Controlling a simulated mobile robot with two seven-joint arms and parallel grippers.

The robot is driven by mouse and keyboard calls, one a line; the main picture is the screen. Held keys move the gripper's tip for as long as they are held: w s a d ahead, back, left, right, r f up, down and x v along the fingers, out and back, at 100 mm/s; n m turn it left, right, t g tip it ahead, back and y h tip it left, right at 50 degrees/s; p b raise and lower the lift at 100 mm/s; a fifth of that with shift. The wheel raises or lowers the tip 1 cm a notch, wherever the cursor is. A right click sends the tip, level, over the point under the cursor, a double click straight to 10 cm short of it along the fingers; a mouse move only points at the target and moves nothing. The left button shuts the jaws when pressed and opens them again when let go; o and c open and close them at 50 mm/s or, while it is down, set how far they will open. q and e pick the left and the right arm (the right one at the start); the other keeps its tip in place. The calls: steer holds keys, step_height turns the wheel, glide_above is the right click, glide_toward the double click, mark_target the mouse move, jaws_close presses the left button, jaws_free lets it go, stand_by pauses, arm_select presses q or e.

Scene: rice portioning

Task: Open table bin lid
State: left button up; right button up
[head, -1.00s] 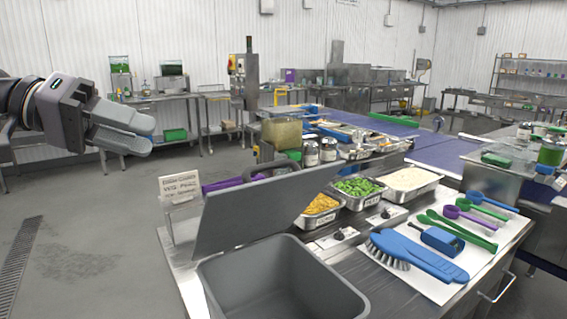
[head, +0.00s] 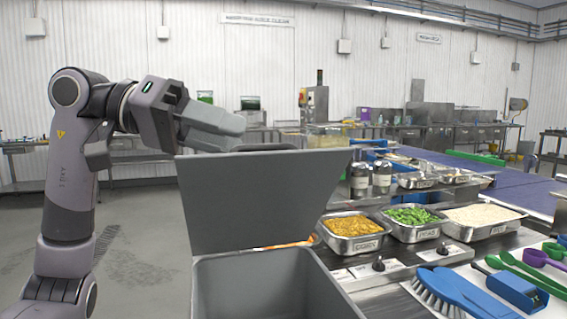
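The grey table bin (head: 270,285) stands at the front of the counter, at the bottom centre of the head view. Its lid (head: 258,200) is raised, standing nearly upright at the back of the bin, and the bin's mouth is uncovered. My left gripper (head: 228,128) is above the lid's upper left edge, pointing right. Its fingers look close together, with nothing seen between them; any contact with the lid is not clear. My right gripper is not in view.
Steel pans of corn (head: 352,226), green vegetables (head: 412,216) and rice (head: 482,215) sit right of the bin. A blue brush (head: 462,292) and several utensils lie at the lower right. Jars (head: 381,177) stand behind the pans. Floor left of the counter is clear.

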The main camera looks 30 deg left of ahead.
mark_target(261, 145)
arm_select(q)
steer(key=x, duration=0.6)
steer(key=shift+w+d+p, duration=0.1)
steer(key=shift+d+p, duration=0.15)
steer(key=shift+p, duration=0.15)
jaws_close()
